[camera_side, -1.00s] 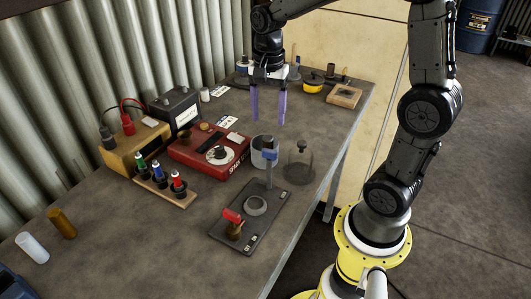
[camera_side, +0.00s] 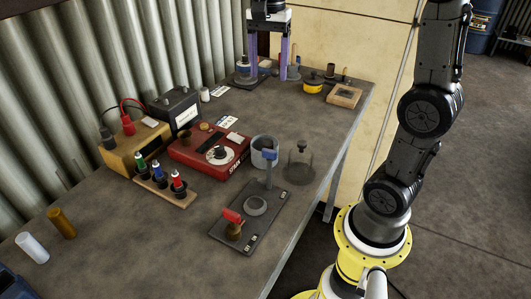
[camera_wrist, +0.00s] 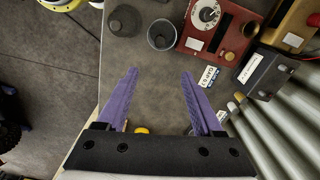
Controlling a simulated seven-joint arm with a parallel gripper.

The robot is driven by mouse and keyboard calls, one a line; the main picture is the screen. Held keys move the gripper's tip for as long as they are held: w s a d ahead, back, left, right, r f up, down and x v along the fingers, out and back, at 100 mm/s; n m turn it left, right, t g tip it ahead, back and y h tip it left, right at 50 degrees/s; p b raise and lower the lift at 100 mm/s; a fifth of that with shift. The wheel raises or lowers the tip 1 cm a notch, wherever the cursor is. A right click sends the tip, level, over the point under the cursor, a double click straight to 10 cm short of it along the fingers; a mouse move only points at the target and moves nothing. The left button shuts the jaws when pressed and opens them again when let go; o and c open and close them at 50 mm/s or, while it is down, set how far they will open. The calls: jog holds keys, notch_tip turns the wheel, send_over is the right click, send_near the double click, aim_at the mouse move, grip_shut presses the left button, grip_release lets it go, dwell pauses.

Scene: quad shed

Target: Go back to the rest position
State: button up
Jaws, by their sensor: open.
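My gripper (camera_side: 267,76) is at the top of the side view, raised above the far end of the workbench, with its two purple fingers pointing down. The fingers are spread apart and nothing is between them. In the wrist view my gripper (camera_wrist: 158,78) shows both purple fingers open over bare grey bench top. The fingers appear clear of the bench and the things on it.
A corrugated wall (camera_side: 60,100) runs along the left.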

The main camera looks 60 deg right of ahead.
jog(key=shift+r, duration=1)
jog(key=shift+a, duration=0.1)
jog(key=s+a+r+n+t, duration=0.1)
jog(key=s+a+r, duration=0.1)
jog(key=s+a, duration=0.15)
jog(key=s+a+f+n+t, duration=0.4)
jog(key=s+f+n, duration=0.7)
jog(key=n, duration=0.3)
jog(key=shift+s+n+t, duration=0.3)
jog(key=shift+n, duration=0.1)
jog(key=shift+a, duration=0.1)
